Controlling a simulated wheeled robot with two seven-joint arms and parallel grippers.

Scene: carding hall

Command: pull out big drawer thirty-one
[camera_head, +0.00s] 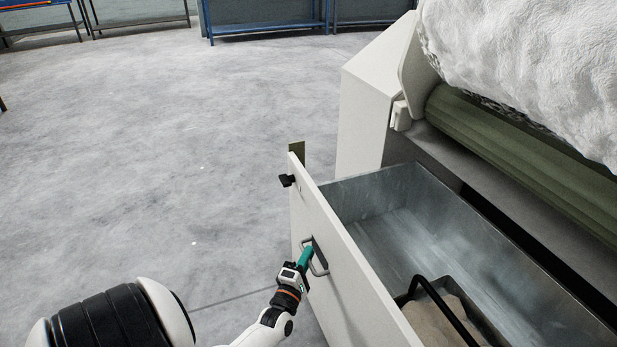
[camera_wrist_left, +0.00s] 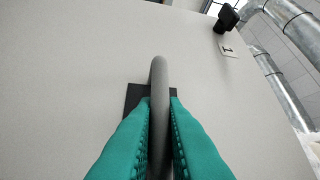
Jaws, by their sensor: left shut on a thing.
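The big drawer (camera_head: 350,268) stands pulled out from the machine in the head view, with its white front facing left and its grey metal inside showing. Its grey bar handle (camera_head: 318,262) is on the front and also shows in the left wrist view (camera_wrist_left: 159,75). My left gripper (camera_head: 306,256) has green fingers, and they are shut around the handle; in the left wrist view the fingers (camera_wrist_left: 159,135) lie on both sides of the bar. A black latch or knob (camera_head: 287,180) sits near the front's far top corner. My right gripper is not in view.
A dark-handled tray (camera_head: 487,326) with brown content lies inside the drawer at the near end. A white fibre mass (camera_head: 530,65) and a green roller (camera_head: 515,150) are above the drawer at right. Open concrete floor (camera_head: 170,150) lies left; blue-framed tables (camera_head: 268,28) stand far back.

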